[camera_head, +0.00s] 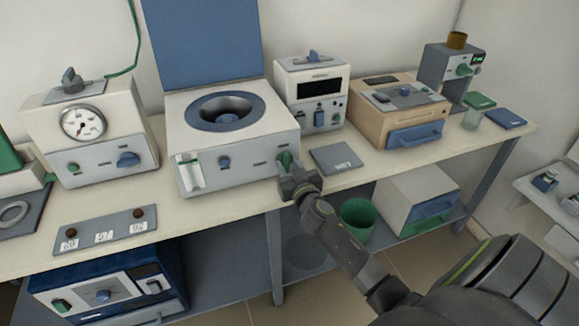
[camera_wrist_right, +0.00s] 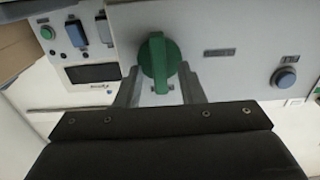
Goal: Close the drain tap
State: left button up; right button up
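The green tap (camera_head: 284,159) is on the right end of the front of the white machine with the round blue-rimmed bowl. I take it for the drain tap. In the right wrist view the green tap (camera_wrist_right: 159,60) shows a bar handle running up and down the picture on a round base. My right gripper (camera_head: 294,176) is at the machine's front, just at the tap. In the right wrist view the right gripper (camera_wrist_right: 160,88) has its fingers apart on either side of the handle, with gaps visible. My left gripper is out of view.
The white machine (camera_head: 235,168) has its blue lid (camera_head: 203,40) raised. A grey plate (camera_head: 336,160) lies right of it on the bench. A green bin (camera_head: 357,220) stands on the lower shelf. A blue button (camera_wrist_right: 284,78) is on the same front panel.

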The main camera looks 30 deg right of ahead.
grip_shut()
jog(key=shift+n, duration=0.4)
jog(key=n, duration=0.3)
jog(key=shift+a+n, duration=0.15)
jog(key=shift+n, duration=0.25)
jog(key=n, duration=0.4)
jog(key=shift+a+f, duration=0.1)
jog(key=n, duration=0.5)
jog(key=shift+f, duration=0.1)
jog(key=shift+f+n+p, duration=0.15)
jog(key=shift+n+p, duration=0.25)
jog(key=shift+n, duration=1.9)
